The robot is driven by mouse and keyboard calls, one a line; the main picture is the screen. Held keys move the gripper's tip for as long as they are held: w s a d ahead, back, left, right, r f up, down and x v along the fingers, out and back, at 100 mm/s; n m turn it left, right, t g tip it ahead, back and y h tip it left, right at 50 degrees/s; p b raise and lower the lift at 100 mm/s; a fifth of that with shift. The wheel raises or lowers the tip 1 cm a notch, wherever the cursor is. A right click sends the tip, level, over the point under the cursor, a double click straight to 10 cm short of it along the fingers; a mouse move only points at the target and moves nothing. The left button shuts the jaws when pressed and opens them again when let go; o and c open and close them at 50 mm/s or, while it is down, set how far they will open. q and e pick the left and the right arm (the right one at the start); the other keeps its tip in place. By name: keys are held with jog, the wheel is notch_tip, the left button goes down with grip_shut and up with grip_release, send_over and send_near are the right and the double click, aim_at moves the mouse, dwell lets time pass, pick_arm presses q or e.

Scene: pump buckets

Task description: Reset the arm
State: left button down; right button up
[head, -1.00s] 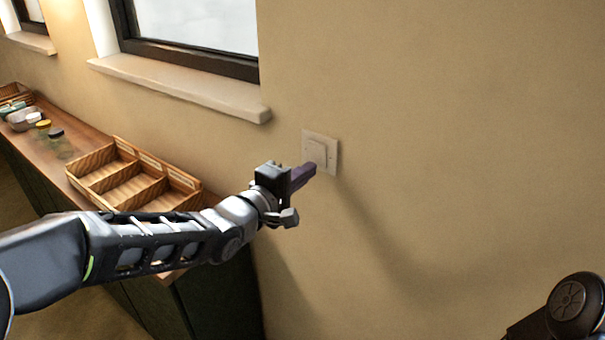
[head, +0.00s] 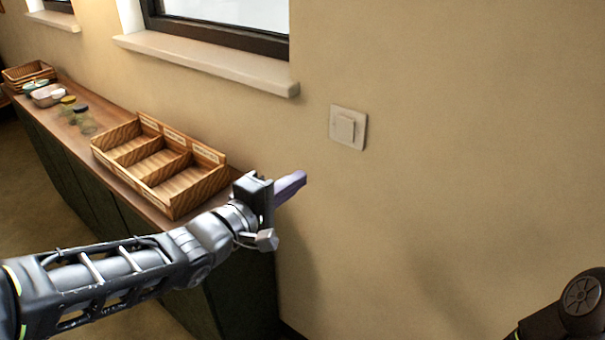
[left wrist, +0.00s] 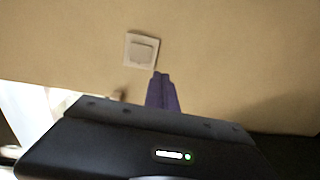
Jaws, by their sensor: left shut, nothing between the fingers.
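My left arm comes in from the left in the head view. Its gripper (head: 292,186) has purple fingers that are shut with nothing between them. It is in front of the beige wall, below and left of a white wall switch (head: 348,127), and apart from it. In the left wrist view the shut fingers (left wrist: 162,80) point up toward the switch (left wrist: 141,50), with the wall behind. At the bottom right of the head view a dark round part of my right arm shows; the right gripper is out of the frame.
A long counter (head: 105,138) runs along the wall at the left. It carries a compartmented wooden tray (head: 215,183), several jars and containers, and a basket (head: 28,72). A window sill (head: 205,62) juts out above. The wall to the right is bare.

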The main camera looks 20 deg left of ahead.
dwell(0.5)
pick_arm(q)
notch_tip(320, 180, down, 27)
jog(key=d+m+g+y, duration=0.25)
jog(key=m+g, duration=0.45)
jog(key=m, duration=0.4)
jog(key=s+d+f+g, duration=0.3)
jog(key=s+f+g, duration=0.1)
jog(key=s+f, duration=0.7)
jog(key=s+d+f+g, duration=0.4)
jog(key=s+f, duration=0.8)
jog(key=shift+m, duration=0.4)
